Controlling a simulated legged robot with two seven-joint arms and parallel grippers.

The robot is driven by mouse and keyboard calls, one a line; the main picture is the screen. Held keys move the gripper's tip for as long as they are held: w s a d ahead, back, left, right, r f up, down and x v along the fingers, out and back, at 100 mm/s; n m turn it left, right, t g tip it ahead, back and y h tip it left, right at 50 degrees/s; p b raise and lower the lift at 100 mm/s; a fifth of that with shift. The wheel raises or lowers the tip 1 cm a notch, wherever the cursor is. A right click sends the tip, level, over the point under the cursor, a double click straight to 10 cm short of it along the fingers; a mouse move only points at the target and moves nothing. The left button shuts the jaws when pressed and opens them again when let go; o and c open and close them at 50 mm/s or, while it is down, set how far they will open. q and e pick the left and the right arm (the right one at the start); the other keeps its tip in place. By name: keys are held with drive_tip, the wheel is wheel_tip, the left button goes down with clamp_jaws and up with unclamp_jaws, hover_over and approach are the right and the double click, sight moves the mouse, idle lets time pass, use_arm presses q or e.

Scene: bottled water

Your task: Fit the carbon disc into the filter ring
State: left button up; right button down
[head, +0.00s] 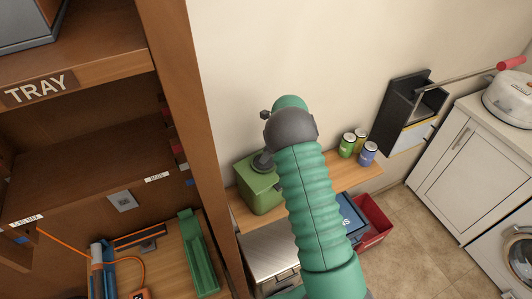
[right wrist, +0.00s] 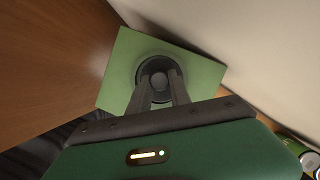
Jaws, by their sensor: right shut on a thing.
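A green box (head: 257,184) stands on the wooden shelf by the wall, left of my right arm. It also shows in the right wrist view (right wrist: 118,75). A dark round ring (right wrist: 146,66), which looks like the filter ring, is at its top. My right gripper (right wrist: 159,92) is over the box, with both fingers reaching to the ring. It is shut on a small round grey piece, apparently the carbon disc (right wrist: 159,80), which appears within the ring's outline. I cannot tell whether it is seated. My left gripper is not in view.
Several cans (head: 368,153) stand on the shelf (head: 311,173) to the right. A red bin (head: 375,222) and a blue box (head: 352,212) are below. A wooden cabinet post (head: 190,110) rises close on the left. The tiled floor at right is clear.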

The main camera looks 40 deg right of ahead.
drive_tip(key=c, duration=1.3)
unclamp_jaws()
drive_tip(key=shift+w, duration=0.1)
drive_tip(key=shift+o, duration=0.6)
drive_tip(key=shift+a, duration=0.15)
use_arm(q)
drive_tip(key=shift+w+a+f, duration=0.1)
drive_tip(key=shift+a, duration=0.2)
use_arm(e)
drive_tip(key=shift+a+r, duration=0.1)
drive_tip(key=shift+a, duration=0.1)
drive_tip(key=shift+r, duration=0.1)
use_arm(q)
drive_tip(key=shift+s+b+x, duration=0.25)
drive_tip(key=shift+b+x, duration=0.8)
drive_tip(key=shift+b, duration=0.1)
use_arm(e)
drive_tip(key=v, duration=1.2)
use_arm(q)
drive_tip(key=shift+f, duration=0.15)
use_arm(e)
drive_tip(key=shift+d, duration=0.2)
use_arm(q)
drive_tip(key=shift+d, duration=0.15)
use_arm(e)
drive_tip(key=shift+d, duration=0.1)
